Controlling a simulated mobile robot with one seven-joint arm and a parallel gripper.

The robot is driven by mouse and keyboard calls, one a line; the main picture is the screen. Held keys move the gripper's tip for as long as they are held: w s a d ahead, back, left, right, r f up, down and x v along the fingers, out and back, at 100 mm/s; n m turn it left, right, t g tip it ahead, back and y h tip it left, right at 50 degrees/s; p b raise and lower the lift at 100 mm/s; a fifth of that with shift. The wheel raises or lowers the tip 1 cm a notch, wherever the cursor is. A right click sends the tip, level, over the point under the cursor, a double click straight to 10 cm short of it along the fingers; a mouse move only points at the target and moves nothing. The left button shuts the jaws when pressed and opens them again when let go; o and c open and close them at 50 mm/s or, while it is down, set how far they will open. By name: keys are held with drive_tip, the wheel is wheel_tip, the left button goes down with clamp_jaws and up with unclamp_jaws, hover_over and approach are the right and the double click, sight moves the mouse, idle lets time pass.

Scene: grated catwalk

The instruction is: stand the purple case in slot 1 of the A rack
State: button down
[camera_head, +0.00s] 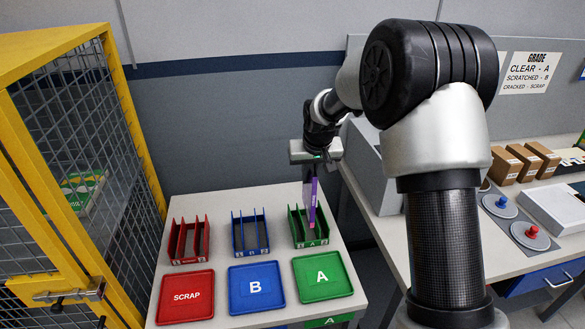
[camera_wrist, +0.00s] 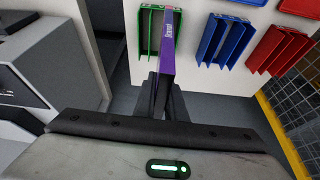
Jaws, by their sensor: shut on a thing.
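My gripper (camera_head: 312,170) is shut on the purple case (camera_head: 312,203), which hangs upright and thin below it. The case is at the green A rack (camera_head: 296,229), towards its right side in the head view. In the wrist view the case (camera_wrist: 168,50) stands out between the fingers (camera_wrist: 166,88) and covers part of the green rack (camera_wrist: 146,35). I cannot tell whether its lower edge is inside a slot or above it. The slot numbers are not readable.
A blue rack (camera_head: 249,236) and a red rack (camera_head: 188,243) stand left of the green one. Trays marked A (camera_head: 323,277), B (camera_head: 256,287) and SCRAP (camera_head: 187,296) lie in front. A yellow cage (camera_head: 135,130) borders the left; a grey machine (camera_head: 374,175) stands right.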

drive_tip(key=w+a+f+b, duration=0.2)
drive_tip(key=w+a+f, duration=0.1)
drive_tip(key=w+f, duration=0.1)
drive_tip(key=shift+w+a+f, duration=0.15)
drive_tip(key=shift+a+f, duration=0.15)
drive_tip(key=shift+f, duration=0.45)
drive_tip(key=shift+b, duration=0.35)
idle(0.3)
drive_tip(key=shift+f, duration=0.1)
idle(1.1)
wheel_tip(320, 180, down, 8)
drive_tip(key=b, duration=0.6)
idle(1.1)
